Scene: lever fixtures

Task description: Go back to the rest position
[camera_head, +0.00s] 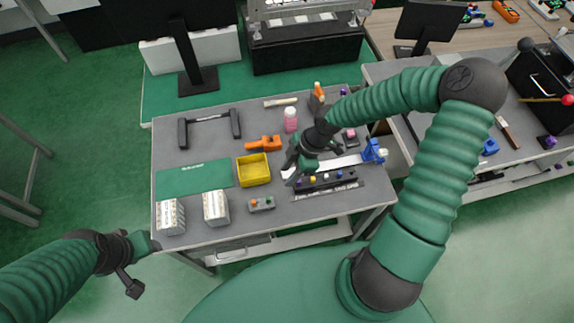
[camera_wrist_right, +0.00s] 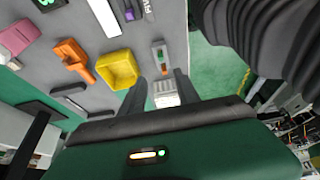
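My right arm arches over the right part of the grey table (camera_head: 265,225). My right gripper (camera_head: 297,165) points down above the table, just right of the yellow bin (camera_head: 253,169). In the right wrist view its two dark fingers (camera_wrist_right: 160,95) stand apart with nothing held between them. The small button box (camera_wrist_right: 160,57) and a white box (camera_wrist_right: 165,92) show in the gap, beyond the fingers. My left gripper (camera_head: 139,267) is at the lower left, off the table's front left corner. Its finger opening is not clear.
Around the right gripper are an orange tool (camera_head: 264,143), a pink bottle (camera_head: 290,120), a strip with coloured knobs (camera_head: 326,179) and a blue clamp-like thing (camera_head: 373,152). White boxes (camera_head: 216,207) stand at front left. A black handle frame (camera_head: 209,120) is at back left.

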